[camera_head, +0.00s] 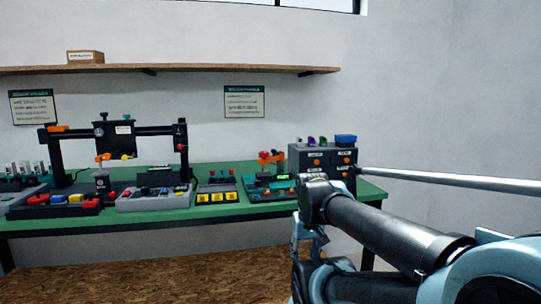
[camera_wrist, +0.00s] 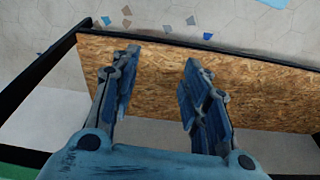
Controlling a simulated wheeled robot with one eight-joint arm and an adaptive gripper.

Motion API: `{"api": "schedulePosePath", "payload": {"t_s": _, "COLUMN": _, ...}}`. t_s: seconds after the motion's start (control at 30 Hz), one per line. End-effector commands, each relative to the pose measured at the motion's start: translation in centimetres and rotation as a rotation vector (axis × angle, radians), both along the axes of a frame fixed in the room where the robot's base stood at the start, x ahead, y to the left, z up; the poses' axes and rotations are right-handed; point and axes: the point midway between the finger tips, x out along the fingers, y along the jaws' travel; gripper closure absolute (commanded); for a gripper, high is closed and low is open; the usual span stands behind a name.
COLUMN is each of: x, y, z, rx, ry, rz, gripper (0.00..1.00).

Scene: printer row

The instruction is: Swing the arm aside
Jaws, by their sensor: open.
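My arm (camera_head: 385,228) reaches in from the lower right in the head view, in front of the right end of the green table. My gripper (camera_wrist: 160,62) shows in the wrist view with its two blue fingers apart and nothing between them. Below the fingers is a wooden chipboard panel (camera_wrist: 255,95), which also shows below the table in the head view (camera_head: 150,277). In the head view the gripper end hangs low beside the arm and is partly hidden, so its fingers are not clear there.
The green table (camera_head: 240,208) bears a black gantry printer (camera_head: 115,130), grey trays, yellow buttons (camera_head: 217,197) and a dark drawer unit (camera_head: 325,160) near my arm. A shelf (camera_head: 170,69) with a small box (camera_head: 85,57) is on the wall. The wall space at right is bare.

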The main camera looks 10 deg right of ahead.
Motion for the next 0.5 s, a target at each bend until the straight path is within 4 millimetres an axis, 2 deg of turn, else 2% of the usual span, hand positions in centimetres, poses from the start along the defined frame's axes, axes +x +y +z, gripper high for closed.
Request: {"api": "schedulePosePath", "payload": {"t_s": 0.5, "x": 15.2, "y": 0.7, "z": 18.9, "rx": -0.02, "ry": -0.064, "rz": -0.115, "gripper": 0.58}}
